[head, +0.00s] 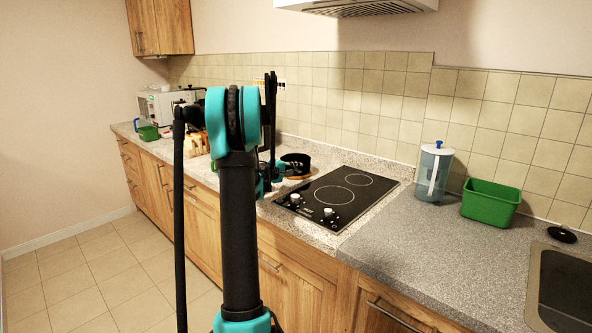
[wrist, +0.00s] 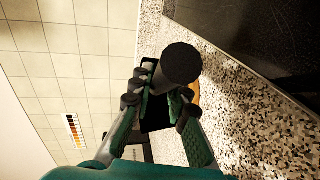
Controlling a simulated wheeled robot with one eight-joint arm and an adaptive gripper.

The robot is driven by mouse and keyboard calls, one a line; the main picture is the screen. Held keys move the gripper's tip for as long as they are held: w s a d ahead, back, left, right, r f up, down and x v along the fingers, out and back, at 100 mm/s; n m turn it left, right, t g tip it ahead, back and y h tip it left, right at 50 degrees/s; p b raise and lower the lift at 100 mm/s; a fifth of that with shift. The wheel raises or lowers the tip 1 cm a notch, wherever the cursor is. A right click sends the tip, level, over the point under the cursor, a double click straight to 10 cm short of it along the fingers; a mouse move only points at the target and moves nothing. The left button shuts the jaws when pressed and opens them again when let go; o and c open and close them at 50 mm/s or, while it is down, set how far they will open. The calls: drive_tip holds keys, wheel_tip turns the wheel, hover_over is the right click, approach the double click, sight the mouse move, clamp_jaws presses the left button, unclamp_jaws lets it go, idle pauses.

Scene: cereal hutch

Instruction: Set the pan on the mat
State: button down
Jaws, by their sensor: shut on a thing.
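The black pan (head: 296,161) is at the left end of the cooktop, near the back wall. An orange-brown mat (head: 298,177) shows as a thin strip under its near side. I cannot tell whether the pan touches the mat or hangs just above it. My gripper (head: 270,175) is left of the pan and partly hidden by my arm.
The black cooktop (head: 337,198) lies right of the pan. A microwave (head: 165,104) and small jars (head: 194,144) stand left. The tiled wall (head: 330,105) is close behind.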

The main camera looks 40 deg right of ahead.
drive_tip(key=shift+f, duration=0.1)
drive_tip(key=c, duration=1.5)
unclamp_jaws()
